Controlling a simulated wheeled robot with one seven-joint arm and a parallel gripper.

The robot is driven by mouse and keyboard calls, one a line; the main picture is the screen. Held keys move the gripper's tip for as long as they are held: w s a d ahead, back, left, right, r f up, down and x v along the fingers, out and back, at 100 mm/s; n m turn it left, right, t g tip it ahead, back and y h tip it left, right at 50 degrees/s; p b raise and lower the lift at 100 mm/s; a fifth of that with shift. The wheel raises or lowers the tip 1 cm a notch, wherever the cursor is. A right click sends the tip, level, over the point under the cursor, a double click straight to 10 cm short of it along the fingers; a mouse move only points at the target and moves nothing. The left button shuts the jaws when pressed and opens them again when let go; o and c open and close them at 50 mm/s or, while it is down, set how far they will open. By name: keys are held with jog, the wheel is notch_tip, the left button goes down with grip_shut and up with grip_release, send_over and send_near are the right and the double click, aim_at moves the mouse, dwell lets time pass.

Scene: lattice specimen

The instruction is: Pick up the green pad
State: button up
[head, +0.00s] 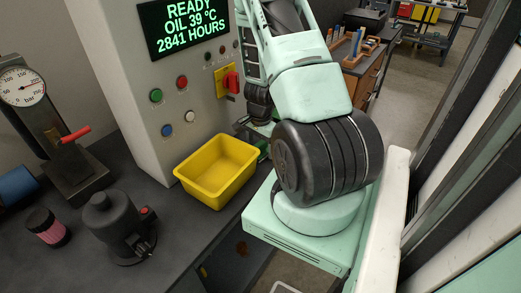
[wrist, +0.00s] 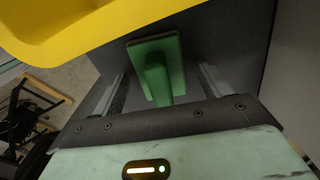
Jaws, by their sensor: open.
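The green pad (wrist: 155,52) shows in the wrist view as a flat green plate with a narrower green block or handle on it that reaches down between my fingers. My gripper (wrist: 163,76) is open, with one finger on each side of this narrower part. Gaps show on both sides, so the fingers do not grip it. In the head view my arm hides most of this spot, and only a bit of green shows beside the yellow bin.
The yellow bin (head: 217,172) stands on the dark bench (head: 180,245), close to the pad, and its rim fills the upper left of the wrist view. A grey control cabinet (head: 130,85) rises behind. A dark pump-like device (head: 118,228) and a pressure-gauge stand (head: 65,165) are at left.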

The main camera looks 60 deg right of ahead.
aim_at(261, 142)
jog(key=c, duration=1)
jog(key=shift+r, duration=0.1)
notch_tip(261, 142, up, 10)
jog(key=shift+f, duration=0.1)
jog(key=o, duration=0.4)
jog(key=shift+c, duration=1.4)
